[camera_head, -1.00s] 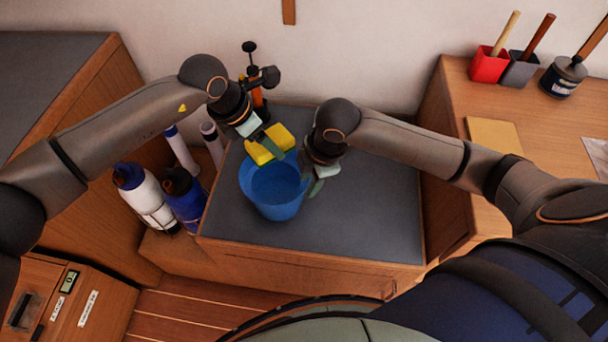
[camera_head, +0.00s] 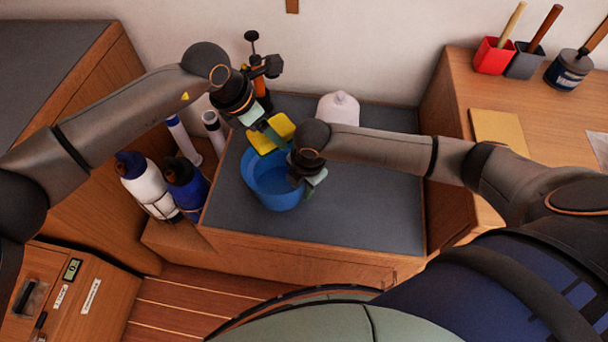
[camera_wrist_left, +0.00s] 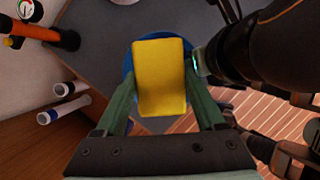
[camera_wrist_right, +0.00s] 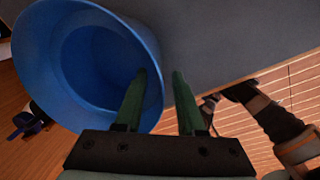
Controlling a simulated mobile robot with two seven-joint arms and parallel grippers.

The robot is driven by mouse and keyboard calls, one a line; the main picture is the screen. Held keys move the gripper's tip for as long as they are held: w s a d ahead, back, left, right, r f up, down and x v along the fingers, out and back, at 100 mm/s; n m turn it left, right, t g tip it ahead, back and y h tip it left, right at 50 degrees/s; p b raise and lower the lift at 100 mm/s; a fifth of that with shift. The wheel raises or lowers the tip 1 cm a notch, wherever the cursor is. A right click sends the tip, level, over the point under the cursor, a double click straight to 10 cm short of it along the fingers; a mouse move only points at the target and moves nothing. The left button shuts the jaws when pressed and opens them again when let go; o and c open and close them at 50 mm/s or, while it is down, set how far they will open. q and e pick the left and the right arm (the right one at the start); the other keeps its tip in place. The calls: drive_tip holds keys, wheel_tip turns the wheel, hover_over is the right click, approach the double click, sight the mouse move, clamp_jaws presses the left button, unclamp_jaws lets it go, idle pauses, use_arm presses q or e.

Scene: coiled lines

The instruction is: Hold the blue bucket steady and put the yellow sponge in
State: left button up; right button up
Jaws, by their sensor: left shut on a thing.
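The blue bucket (camera_head: 268,191) stands upright on the grey top of the low cabinet. Its rim and inner wall show large in the right wrist view (camera_wrist_right: 40,60). My left gripper (camera_wrist_left: 162,98) is shut on the yellow sponge (camera_wrist_left: 160,70) and holds it above the bucket, which shows behind it in the left wrist view. In the head view the sponge (camera_head: 266,142) is over the bucket's far side. My right gripper (camera_wrist_right: 160,88) is open at the bucket's right rim, one finger over the inside and one outside. Whether they touch the wall I cannot tell.
A pale rounded container (camera_head: 338,108) stands at the back of the grey top (camera_head: 370,200). White and blue bottles (camera_head: 146,186) stand at the left beside it. An orange and black upright tool (camera_head: 262,92) is behind my left gripper. The top's right front is clear.

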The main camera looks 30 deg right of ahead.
drive_tip(key=shift+w+f, duration=0.1)
drive_tip(key=shift+f, duration=1.05)
drive_tip(key=shift+c, duration=0.4)
clamp_jaws()
